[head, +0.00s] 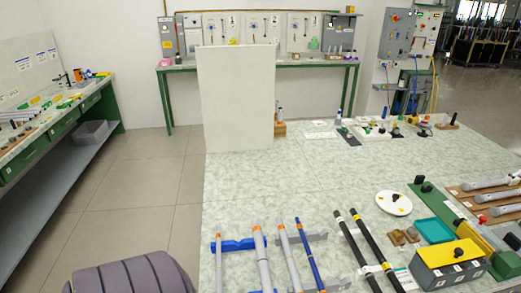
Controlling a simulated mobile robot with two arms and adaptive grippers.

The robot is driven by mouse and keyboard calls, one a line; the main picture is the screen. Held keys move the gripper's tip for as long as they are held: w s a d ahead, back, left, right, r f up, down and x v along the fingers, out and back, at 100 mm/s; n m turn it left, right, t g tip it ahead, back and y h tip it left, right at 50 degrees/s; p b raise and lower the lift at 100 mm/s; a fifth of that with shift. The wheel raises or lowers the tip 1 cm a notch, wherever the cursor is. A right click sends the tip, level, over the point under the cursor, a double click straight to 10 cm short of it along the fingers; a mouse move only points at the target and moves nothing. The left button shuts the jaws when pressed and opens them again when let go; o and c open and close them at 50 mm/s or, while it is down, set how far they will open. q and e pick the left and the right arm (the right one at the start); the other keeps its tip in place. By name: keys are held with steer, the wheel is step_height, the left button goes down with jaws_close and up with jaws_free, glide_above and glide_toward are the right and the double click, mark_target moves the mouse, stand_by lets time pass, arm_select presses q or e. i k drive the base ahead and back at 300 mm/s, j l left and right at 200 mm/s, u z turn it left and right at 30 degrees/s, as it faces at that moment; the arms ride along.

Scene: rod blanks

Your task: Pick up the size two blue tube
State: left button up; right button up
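A thin blue tube (309,253) lies on the near part of the pale green marbled table (330,190), pointing away from me, with orange near its ends. A blue rack (237,245) and a grey rack (317,237) show under the tubes. I cannot read any size mark. The near ends are close to the picture's bottom edge. Neither of my grippers is in view.
Two black rods (371,247) lie right of the blue tube. Farther right are a white disc (393,203), a teal tray (434,230) and a grey-yellow box (448,265). A white upright panel (237,97) stands at the table's far left. The table's middle is clear.

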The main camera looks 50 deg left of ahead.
mark_target(321, 289)
steer(key=u, duration=1.2)
